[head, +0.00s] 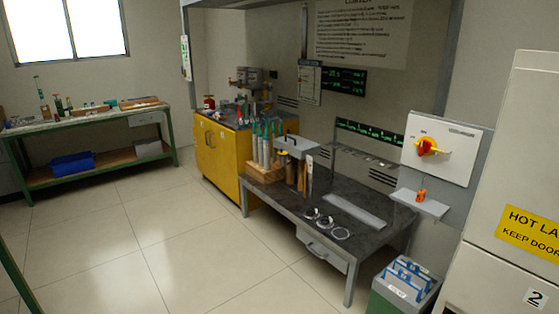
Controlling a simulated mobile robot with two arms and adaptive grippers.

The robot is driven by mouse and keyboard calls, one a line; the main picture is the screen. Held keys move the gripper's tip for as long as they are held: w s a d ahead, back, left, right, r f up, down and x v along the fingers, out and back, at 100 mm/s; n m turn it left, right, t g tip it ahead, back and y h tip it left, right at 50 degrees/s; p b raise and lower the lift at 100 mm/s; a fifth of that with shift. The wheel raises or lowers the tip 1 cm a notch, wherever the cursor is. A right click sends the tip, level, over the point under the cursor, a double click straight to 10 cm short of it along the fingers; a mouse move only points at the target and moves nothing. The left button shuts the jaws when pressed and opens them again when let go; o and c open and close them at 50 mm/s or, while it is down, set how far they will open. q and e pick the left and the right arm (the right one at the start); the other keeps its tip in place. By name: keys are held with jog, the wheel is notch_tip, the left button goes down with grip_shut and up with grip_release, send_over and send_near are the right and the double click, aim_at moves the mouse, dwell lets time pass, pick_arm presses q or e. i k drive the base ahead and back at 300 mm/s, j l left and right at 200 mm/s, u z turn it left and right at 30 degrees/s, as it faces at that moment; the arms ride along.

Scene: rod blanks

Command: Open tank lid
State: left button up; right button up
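No part is plainly marked as the tank or its lid. A grey box-like top with a dark handle (296,143) stands at the back left of the dark bench (365,184); it looks like a closed lid, but what is under it is partly hidden by rods and a wooden block. Neither of my grippers is in view.
A yellow cabinet (219,158) adjoins the bench. Several rods stand in a wooden block (266,174). Rings (341,233) lie near the bench's front edge. A green bin (388,299) and a white cabinet (512,180) stand right. The tiled floor (150,235) is clear.

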aim_at(297, 146)
jog(key=i+u, duration=0.35)
jog(key=i, duration=1.2)
jog(key=i+j+z, duration=0.1)
jog(key=i+z, duration=0.3)
jog(key=i+j+z, duration=0.25)
jog(key=i+z, duration=0.15)
jog(key=i+j+z, duration=0.4)
